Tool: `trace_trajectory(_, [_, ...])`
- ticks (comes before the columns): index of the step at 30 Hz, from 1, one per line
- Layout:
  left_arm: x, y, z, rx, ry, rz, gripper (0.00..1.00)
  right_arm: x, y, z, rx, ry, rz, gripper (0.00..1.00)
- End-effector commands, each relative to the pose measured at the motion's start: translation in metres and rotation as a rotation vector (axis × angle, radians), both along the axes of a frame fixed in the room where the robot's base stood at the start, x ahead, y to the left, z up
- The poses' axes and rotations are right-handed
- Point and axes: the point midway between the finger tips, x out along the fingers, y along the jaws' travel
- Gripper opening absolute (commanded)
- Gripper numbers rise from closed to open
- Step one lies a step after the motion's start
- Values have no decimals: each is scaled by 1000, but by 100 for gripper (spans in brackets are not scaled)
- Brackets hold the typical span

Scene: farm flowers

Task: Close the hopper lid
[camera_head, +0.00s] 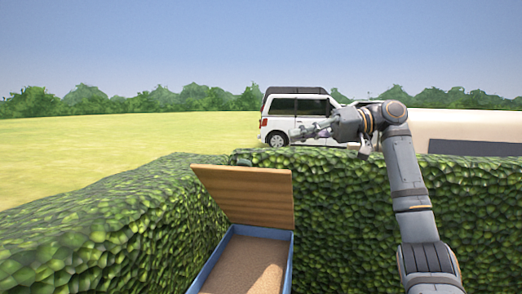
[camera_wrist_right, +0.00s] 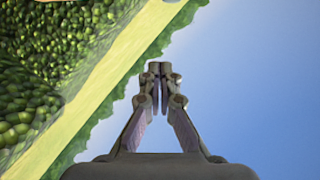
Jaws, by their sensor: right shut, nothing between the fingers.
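The hopper is a blue box (camera_head: 212,262) filled with brown grain-like material (camera_head: 246,264). Its wooden lid (camera_head: 245,196) stands open, tilted up at the back of the box. My right gripper (camera_head: 297,133) is shut and empty, pointing left, above the lid's upper right corner in the head view and apart from it as far as I can tell. In the right wrist view my right gripper's fingertips (camera_wrist_right: 159,68) meet, with sky behind them. A wooden edge (camera_wrist_right: 55,1), perhaps the lid, shows at the top left there. My left gripper is not in view.
Green hedges stand left (camera_head: 100,235) of the hopper and behind and right (camera_head: 350,215) of it. A white van (camera_head: 300,107) and a long pale vehicle or tank (camera_head: 460,125) are beyond the hedge. The air above the open box is clear.

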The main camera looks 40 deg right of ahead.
Motion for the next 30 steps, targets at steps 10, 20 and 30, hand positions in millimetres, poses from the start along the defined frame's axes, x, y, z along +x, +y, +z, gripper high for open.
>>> trace_trajectory(10, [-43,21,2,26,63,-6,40,13,18,-4,-3,1,0,0])
trace_trajectory(20, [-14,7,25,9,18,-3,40,55,74,-15,-1,2,2,0])
trace_trajectory(30, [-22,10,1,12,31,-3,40,39,99,-46,-1,0,-3,0])
